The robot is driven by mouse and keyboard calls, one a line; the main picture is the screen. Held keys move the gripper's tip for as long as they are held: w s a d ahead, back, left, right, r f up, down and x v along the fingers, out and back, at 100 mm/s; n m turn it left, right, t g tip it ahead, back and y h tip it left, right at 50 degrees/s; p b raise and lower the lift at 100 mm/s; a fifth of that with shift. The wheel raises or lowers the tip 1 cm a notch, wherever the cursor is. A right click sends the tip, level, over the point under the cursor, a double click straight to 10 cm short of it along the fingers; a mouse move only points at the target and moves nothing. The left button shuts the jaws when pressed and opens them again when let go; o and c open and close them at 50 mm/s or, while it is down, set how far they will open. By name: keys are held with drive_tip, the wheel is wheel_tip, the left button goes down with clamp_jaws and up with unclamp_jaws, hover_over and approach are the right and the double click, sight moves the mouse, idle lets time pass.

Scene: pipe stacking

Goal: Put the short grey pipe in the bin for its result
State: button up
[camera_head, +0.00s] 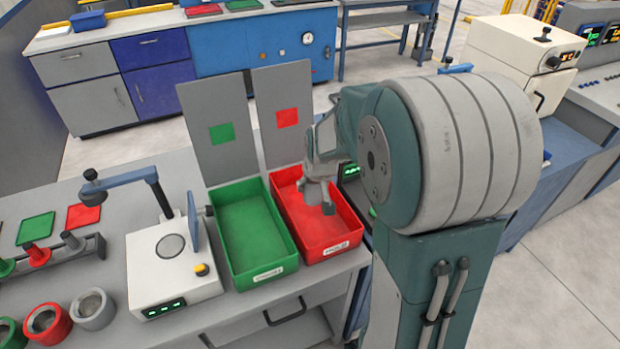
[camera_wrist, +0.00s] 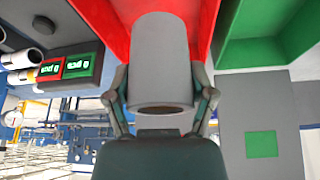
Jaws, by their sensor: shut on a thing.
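The short grey pipe (camera_wrist: 160,58) is a plain grey tube held between the two fingers of my gripper (camera_wrist: 162,92) in the wrist view. Its open end faces the camera. In the head view my gripper (camera_head: 318,192) hangs over the red bin (camera_head: 338,243), with its fingertips pointing down. The pipe is hard to make out from the gripper there. The red bin also shows behind the pipe in the wrist view (camera_wrist: 101,18). The green bin (camera_head: 250,236) stands directly left of the red one in the head view. Both bins look empty where visible.
Upright grey panels with a green square (camera_head: 222,134) and a red square (camera_head: 288,117) stand behind the bins. A white test device (camera_head: 172,262) with a raised arm is left of the green bin. A pipe rack (camera_head: 60,251) and several pipe rings stand further left.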

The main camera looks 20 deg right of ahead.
drive_tip(key=d+f, duration=0.2)
drive_tip(key=shift+d+f, duration=0.3)
drive_tip(key=shift+f, duration=0.3)
drive_tip(key=a+f, duration=0.1)
drive_tip(key=a, duration=0.1)
hover_over(316, 224)
drive_tip(key=f, duration=0.4)
drive_tip(key=shift+d+f, duration=0.35)
drive_tip(key=shift+d, duration=0.05)
drive_tip(key=shift+a+f, duration=0.15)
drive_tip(key=shift+f, duration=0.25)
drive_tip(key=shift+a+f, duration=0.15)
drive_tip(key=shift+a, duration=0.2)
drive_tip(key=shift+d, duration=0.35)
drive_tip(key=shift+a+f, duration=0.15)
drive_tip(key=shift+a, duration=0.1)
